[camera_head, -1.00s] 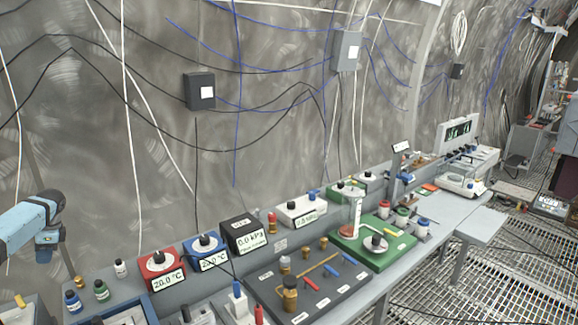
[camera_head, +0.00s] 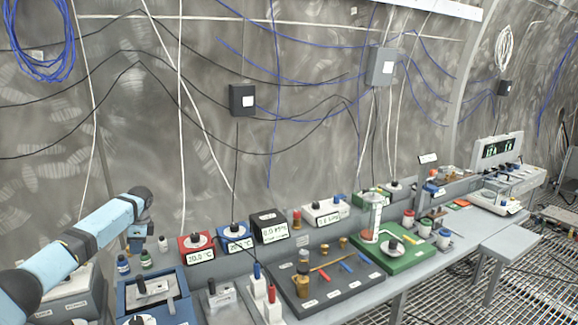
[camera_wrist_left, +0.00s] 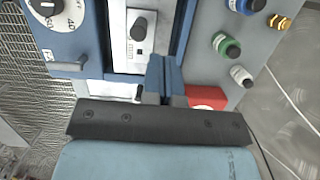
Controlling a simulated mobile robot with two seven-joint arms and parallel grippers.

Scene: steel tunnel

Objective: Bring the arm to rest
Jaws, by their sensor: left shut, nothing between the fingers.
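My left arm, light blue with dark joints, comes in from the left in the head view and bends down at its far end. My left gripper (camera_head: 137,245) hangs there above the back left of the bench, small and partly hidden by the wrist. In the left wrist view its blue fingers (camera_wrist_left: 166,78) are together with nothing between them. They point over the blue-framed device (camera_wrist_left: 184,30), which also shows in the head view (camera_head: 122,300). My right gripper is in neither view.
Small bottles with blue (camera_head: 123,264), green (camera_head: 145,259) and white (camera_head: 163,244) caps stand near the left gripper. A red temperature box (camera_head: 197,247) and a blue one (camera_head: 235,239) stand to its right. The wall behind carries hanging cables.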

